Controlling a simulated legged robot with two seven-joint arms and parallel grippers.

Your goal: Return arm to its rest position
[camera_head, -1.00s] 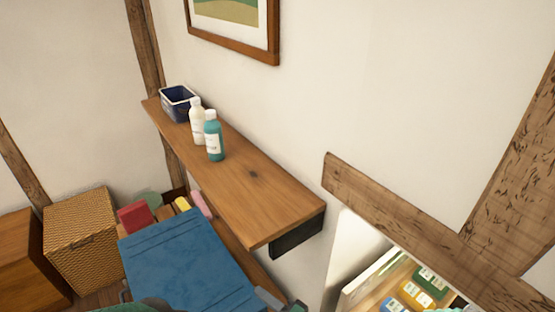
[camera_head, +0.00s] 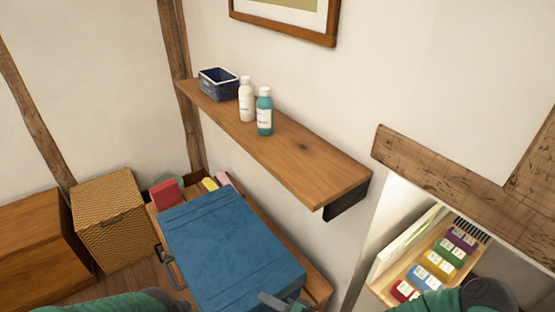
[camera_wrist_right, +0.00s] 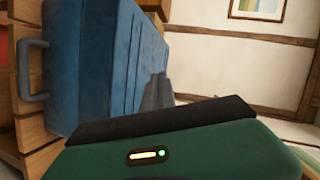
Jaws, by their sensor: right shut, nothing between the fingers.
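My right gripper (camera_head: 274,300) shows at the bottom edge of the head view, its grey fingers shut and empty. It is beside the near right corner of a blue suitcase (camera_head: 225,240); I cannot tell whether it touches. In the right wrist view, a dark finger (camera_wrist_right: 156,92) shows in front of the blue suitcase (camera_wrist_right: 95,65). My right arm's green link is at the bottom right of the head view. My left arm's green link is at the bottom left, and its gripper is out of view.
A wooden wall shelf (camera_head: 300,150) holds a blue basket (camera_head: 218,84), a white bottle (camera_head: 246,102) and a teal bottle (camera_head: 264,112). A wicker box (camera_head: 110,220) stands left of the suitcase. A crate with several coloured packs (camera_head: 440,265) is at the lower right.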

